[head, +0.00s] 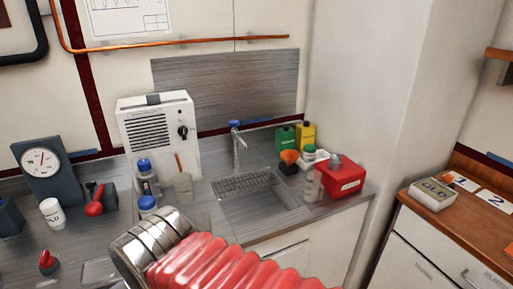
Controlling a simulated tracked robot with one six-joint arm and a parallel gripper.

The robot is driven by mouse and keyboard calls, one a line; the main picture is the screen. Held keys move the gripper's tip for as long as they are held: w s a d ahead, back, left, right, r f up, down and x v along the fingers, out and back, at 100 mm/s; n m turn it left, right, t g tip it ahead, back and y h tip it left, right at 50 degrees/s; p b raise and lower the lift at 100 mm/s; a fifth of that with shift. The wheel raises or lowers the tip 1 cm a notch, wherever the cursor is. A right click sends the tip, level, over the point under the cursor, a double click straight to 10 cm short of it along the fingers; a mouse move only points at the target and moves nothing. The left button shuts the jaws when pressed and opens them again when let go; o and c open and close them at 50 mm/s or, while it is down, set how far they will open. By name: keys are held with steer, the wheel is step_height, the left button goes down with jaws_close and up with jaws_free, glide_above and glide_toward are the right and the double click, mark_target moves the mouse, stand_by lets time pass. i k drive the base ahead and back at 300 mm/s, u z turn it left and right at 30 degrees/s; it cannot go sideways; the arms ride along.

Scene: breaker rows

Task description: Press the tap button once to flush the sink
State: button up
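The tap (239,150) is a slim upright metal post at the back of the sink. Its blue button (235,124) sits on top. The sink (262,205) is a metal basin set in the counter, with a grid-like drainer (242,184) across its back. My arm, with red bellows and metal rings, crosses the lower middle of the view in front of the counter. My gripper's fingers do not show, and the arm appears well short of the tap in the picture.
A white box with a grille and black knob (160,133) stands left of the tap. Blue-capped jars (147,180) and a beaker (183,187) stand before it. Green (285,139) and yellow (306,136) bottles, an orange funnel (289,157) and a red can (341,178) stand right.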

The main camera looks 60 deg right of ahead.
mark_target(233, 123)
steer(key=z, duration=1.55)
